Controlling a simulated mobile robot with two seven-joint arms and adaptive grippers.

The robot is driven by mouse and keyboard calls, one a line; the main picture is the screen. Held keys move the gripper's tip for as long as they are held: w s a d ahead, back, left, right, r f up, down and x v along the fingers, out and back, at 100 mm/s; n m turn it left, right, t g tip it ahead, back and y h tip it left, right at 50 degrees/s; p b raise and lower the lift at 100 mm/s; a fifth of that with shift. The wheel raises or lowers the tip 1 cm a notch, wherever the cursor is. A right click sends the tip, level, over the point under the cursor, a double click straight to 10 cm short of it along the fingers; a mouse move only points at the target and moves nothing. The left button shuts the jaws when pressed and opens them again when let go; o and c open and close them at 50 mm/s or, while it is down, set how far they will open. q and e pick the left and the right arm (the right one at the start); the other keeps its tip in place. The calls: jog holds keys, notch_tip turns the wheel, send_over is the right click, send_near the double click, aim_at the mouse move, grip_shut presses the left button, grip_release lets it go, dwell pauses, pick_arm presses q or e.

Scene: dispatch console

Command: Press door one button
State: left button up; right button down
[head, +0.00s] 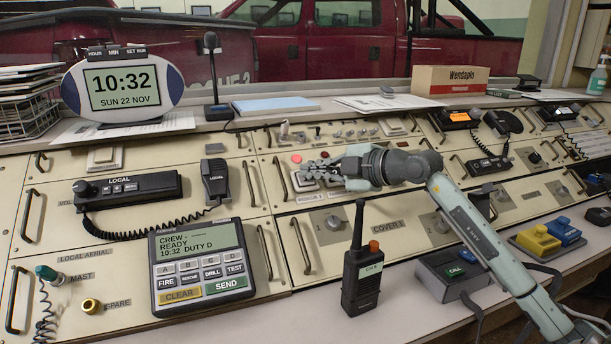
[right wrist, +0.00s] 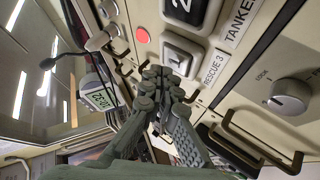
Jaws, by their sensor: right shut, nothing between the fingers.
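The button marked 1 (right wrist: 177,58) is a pale square key in a frame on the console panel, seen in the right wrist view beside a "RESCUE" label. The button marked 2 (right wrist: 188,9) sits beyond it at the top edge. My right gripper (right wrist: 162,80) is shut and empty. Its fingertips are at the near edge of button 1; I cannot tell whether they touch it. In the head view my right gripper (head: 312,170) reaches in from the right and hides most of the buttons. My left gripper is not in view.
A red round light (head: 296,158) is just beyond the fingertips. Metal handles line the panels. A black handheld radio (head: 362,270) stands upright below the gripper. A grey keypad terminal (head: 200,266) is at the front left, and a box (head: 450,80) stands on the back shelf.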

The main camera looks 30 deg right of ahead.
jog(key=shift+s+a+r+p, duration=0.1)
jog(key=shift+s+r+p, duration=0.2)
jog(key=shift+r+p, duration=0.3)
jog(key=shift+s+a+r+p, duration=0.1)
jog(key=shift+s+r+p, duration=0.2)
jog(key=shift+r+p, duration=0.2)
jog(key=shift+s+a+r, duration=0.1)
jog(key=shift+s+r, duration=0.6)
jog(key=shift+r, duration=0.3)
